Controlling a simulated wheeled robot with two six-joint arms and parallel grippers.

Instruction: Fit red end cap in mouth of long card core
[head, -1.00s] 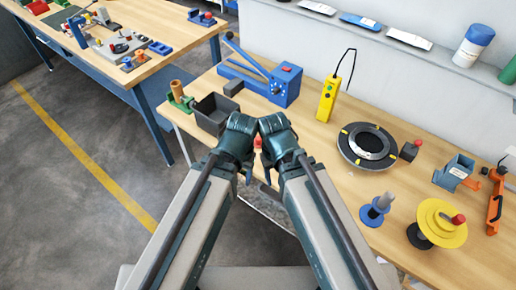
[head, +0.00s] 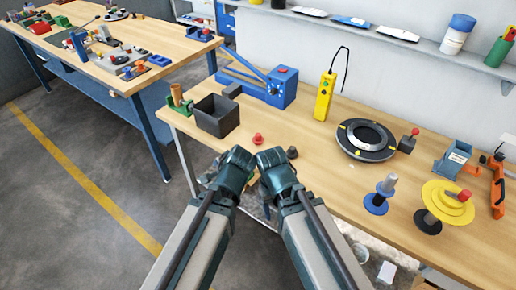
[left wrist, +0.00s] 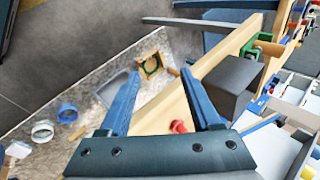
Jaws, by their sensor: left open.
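The red end cap (head: 258,139) sits on the bench top near its front edge, just beyond my two wrists. In the left wrist view the red cap (left wrist: 179,127) shows between the jaws, nearer the right finger and apart from it. My left gripper (left wrist: 163,100) is open and empty.
A dark open bin (head: 216,116) stands beside the green holder. A small dark knob (head: 292,152) lies right of the cap. A blue lever press (head: 282,87), yellow hand unit (head: 325,97) and black ring (head: 365,140) stand further back.

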